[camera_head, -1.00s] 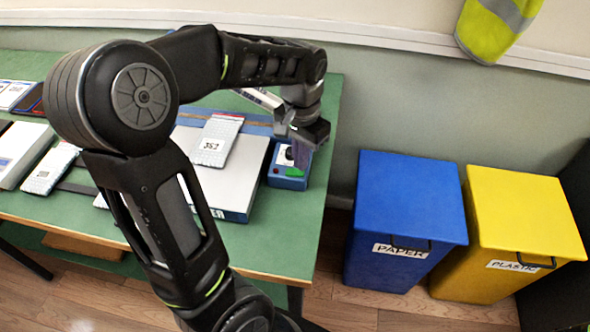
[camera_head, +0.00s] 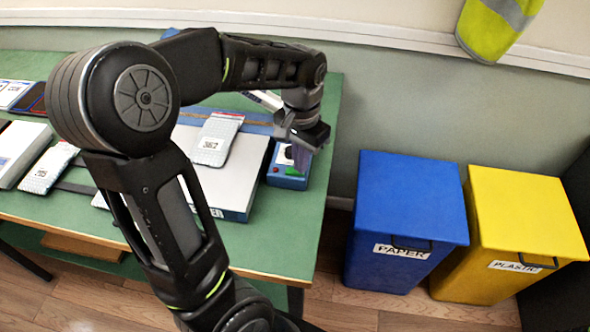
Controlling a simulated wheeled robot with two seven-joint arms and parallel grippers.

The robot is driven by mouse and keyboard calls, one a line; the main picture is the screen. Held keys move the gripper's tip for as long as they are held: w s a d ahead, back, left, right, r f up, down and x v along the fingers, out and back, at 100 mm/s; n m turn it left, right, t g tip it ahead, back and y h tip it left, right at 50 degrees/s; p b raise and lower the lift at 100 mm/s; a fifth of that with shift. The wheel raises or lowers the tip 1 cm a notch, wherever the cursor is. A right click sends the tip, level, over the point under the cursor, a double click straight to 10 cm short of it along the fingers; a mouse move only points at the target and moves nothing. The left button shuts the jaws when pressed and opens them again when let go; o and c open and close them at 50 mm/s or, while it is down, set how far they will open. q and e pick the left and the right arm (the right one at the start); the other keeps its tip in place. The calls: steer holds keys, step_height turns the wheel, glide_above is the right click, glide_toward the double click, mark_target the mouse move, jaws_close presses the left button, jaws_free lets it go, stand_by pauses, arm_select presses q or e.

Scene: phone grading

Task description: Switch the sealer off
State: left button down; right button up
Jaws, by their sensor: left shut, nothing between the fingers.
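The sealer's blue control box (camera_head: 287,180) stands at the right end of the green table, with a pale top face. A small red patch shows on that face, close below the fingers. My left gripper (camera_head: 302,157) points down over the box, shut and empty. Its fingers are at or just above the top face; I cannot tell if they touch it. The gripper and wrist hide part of the box and what lies behind it. My right gripper is not in view.
A white box (camera_head: 233,184) with a bagged phone (camera_head: 217,140) labelled 352 on top lies left of the sealer. More bagged phones and boxes lie at far left. A blue PAPER bin (camera_head: 408,200) and yellow PLASTIC bin (camera_head: 525,215) stand right of the table.

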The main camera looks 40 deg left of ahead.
arm_select(q)
steer(key=shift+f, duration=0.3)
steer(key=shift+r, duration=0.1)
step_height(320, 180, up, 7)
steer(key=p, duration=0.5)
stand_by(0.9)
